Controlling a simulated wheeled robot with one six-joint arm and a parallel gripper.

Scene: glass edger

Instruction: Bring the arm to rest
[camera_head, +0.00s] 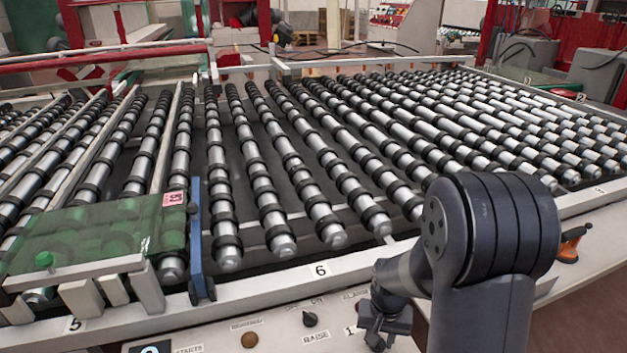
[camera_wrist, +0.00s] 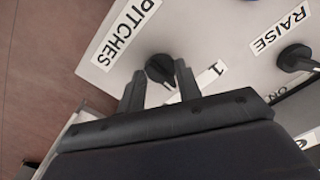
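My gripper (camera_head: 385,325) is low over the front control panel (camera_head: 275,335), right of the RAISE knob (camera_head: 310,319). In the wrist view my gripper (camera_wrist: 159,72) is open, its two dark fingers spread apart. A black knob (camera_wrist: 160,68) near the PITCHES label (camera_wrist: 125,30) shows between the fingertips, with gaps on both sides. I cannot tell how far below the tips it lies. The RAISE knob also shows at the right of the wrist view (camera_wrist: 296,58).
A wide roller conveyor (camera_head: 320,212) lies behind the panel. A green glass sheet (camera_head: 85,235) and a blue upright bar (camera_head: 195,240) stand at the left. An orange-and-black handled thing (camera_head: 571,243) is at the right edge. Brown floor (camera_wrist: 45,50) is open beside the panel.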

